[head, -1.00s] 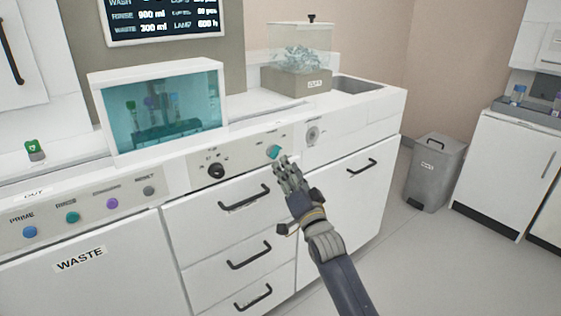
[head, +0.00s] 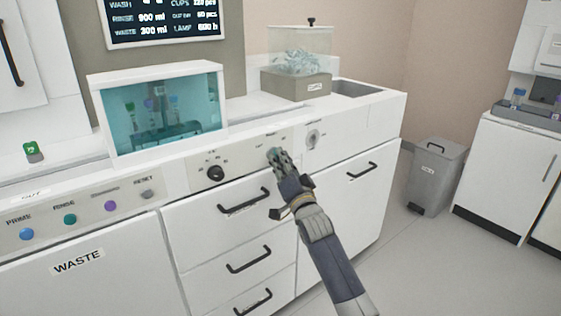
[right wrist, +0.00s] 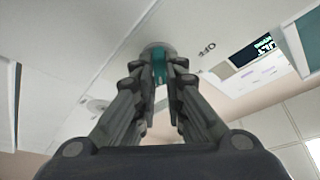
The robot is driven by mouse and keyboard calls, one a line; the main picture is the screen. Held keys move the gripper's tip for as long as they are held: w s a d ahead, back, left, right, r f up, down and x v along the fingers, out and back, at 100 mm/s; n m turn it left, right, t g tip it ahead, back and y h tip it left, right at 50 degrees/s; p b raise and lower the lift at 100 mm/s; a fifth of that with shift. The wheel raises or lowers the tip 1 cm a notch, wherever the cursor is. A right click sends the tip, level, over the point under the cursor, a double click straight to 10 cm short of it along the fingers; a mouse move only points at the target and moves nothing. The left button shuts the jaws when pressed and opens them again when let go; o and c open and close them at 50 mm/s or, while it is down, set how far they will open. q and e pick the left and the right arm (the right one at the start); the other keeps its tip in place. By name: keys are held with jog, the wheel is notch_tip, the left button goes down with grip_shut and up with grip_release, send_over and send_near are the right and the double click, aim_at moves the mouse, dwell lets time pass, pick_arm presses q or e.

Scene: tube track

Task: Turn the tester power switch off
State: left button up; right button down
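The tester power switch is a teal knob that shows in the right wrist view (right wrist: 159,68), on a round grey base with an "OFF" label beside it. In the head view it is hidden behind my right gripper (head: 277,156), at the right end of the white control panel (head: 240,160). My right gripper's fingers close in on both sides of the teal knob, which sits between the fingertips. The knob's turned position is hard to read. My left gripper is not in view.
A black dial (head: 216,173) is left of my right gripper. A round grey lock-like fitting (head: 313,139) is close on the right. Drawers with black handles (head: 245,201) lie below. A glass-fronted tube box (head: 160,112) stands on the counter above.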

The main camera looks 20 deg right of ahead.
jog(key=shift+n, duration=0.6)
jog(key=n+g+y, duration=0.1)
jog(key=n+y, duration=0.2)
jog(key=n, duration=0.5)
jog(key=n+g+y, duration=0.1)
jog(key=n+y, duration=0.3)
jog(key=n, duration=0.4)
jog(key=n+g+y, duration=0.2)
jog(key=n+y, duration=0.2)
jog(key=n, duration=0.4)
jog(key=shift+w+d, duration=0.15)
jog(key=shift+d, duration=0.25)
jog(key=shift+n, duration=0.3)
jog(key=c, duration=1.7)
grip_release()
jog(key=shift+o, duration=0.2)
